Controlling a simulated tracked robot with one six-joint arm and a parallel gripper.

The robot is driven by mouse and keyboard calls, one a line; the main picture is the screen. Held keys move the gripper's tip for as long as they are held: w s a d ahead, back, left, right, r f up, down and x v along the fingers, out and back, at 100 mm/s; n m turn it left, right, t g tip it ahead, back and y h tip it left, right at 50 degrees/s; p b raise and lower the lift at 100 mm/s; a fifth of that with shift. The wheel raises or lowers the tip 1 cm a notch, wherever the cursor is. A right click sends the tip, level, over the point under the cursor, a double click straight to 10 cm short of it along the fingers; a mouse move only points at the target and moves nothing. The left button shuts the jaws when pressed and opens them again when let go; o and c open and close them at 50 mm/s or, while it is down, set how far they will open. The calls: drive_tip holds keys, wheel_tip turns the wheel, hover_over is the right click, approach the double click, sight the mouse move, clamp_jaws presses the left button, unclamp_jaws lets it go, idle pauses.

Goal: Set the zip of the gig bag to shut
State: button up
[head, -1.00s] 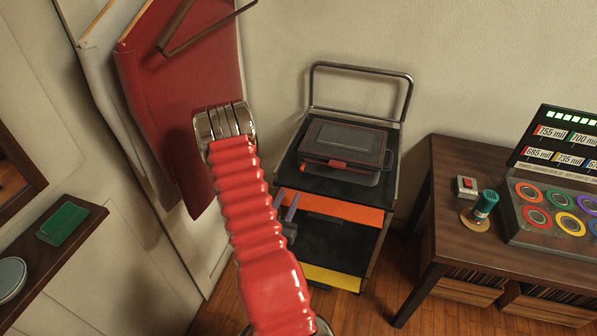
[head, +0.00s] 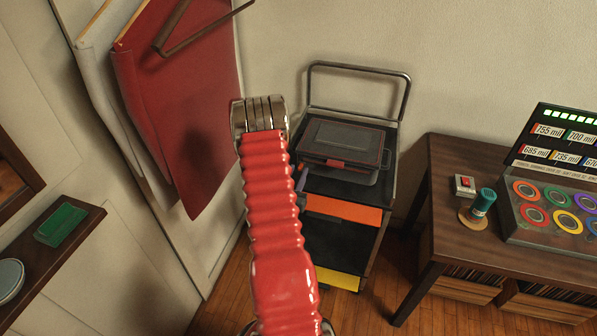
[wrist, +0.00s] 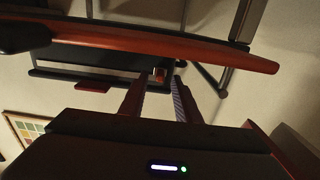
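The gig bag appears to be the flat dark case with red trim (head: 345,142) on top of the cart in the head view. A red patch (head: 326,163) shows on its front edge. I cannot make out the zip or whether it is open or shut. In the head view my red arm hides most of my gripper; only a purple finger sliver shows left of the cart's front. In the wrist view my gripper (wrist: 158,88) has its two fingers apart, with nothing clearly held. A small orange-red piece (wrist: 160,75) shows beyond the gap; I cannot tell what it is.
The black cart has a rear handle (head: 360,67), an orange front strip (head: 345,209) and a yellow one below. A wooden table (head: 440,215) stands right, with a control panel and a teal knob (head: 482,203).

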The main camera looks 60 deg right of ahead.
drive_tip(key=shift+w+d, duration=0.1)
drive_tip(key=shift+d, duration=0.8)
clamp_jaws()
drive_tip(key=shift+a, duration=0.1)
